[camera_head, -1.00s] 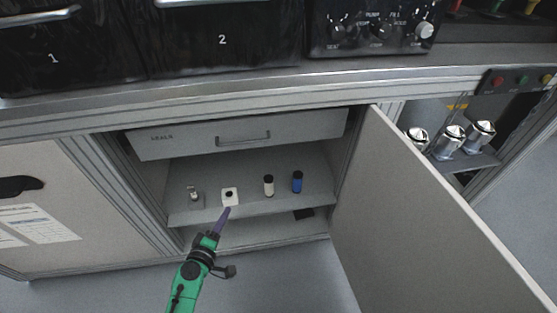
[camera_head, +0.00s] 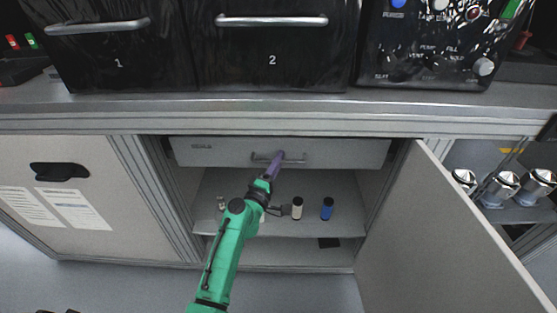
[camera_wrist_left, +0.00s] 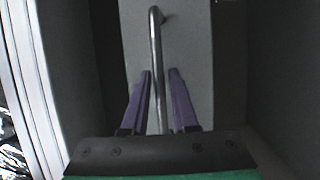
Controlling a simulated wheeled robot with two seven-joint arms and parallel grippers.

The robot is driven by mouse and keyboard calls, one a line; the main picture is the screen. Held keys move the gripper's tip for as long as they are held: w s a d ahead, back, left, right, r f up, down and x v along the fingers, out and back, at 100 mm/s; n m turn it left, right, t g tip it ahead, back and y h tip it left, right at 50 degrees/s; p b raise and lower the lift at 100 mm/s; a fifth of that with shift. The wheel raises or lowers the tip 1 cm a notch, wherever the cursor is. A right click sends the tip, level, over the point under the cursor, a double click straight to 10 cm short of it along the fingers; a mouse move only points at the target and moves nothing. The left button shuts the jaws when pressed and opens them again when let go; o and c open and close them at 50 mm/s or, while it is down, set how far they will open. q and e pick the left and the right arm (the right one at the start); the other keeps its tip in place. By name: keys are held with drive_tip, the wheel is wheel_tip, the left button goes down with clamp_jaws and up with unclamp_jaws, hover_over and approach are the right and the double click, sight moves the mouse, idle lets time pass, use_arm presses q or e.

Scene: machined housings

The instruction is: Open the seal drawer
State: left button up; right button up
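The seal drawer (camera_head: 345,153) is a wide grey drawer at the top of the open cabinet bay, with small lettering at its left end. It looks shut. Its metal bar handle (camera_head: 297,161) is at the middle of its front. My left gripper (camera_head: 276,158) is at this handle, its purple fingers partly covering it. In the left wrist view, the handle bar (camera_wrist_left: 156,45) runs between the two purple fingers of my left gripper (camera_wrist_left: 160,72), which are open with a gap showing beside the bar. My right gripper is not in view.
An open cabinet door (camera_head: 445,230) stands to the right of the bay. Below the drawer, a shelf holds a white-capped bottle (camera_head: 297,208), a blue bottle (camera_head: 327,208) and a small metallic item (camera_head: 221,203). The worktop edge (camera_head: 300,120) overhangs the drawer.

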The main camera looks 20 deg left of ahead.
use_arm(q)
clamp_jaws()
idle(1.4)
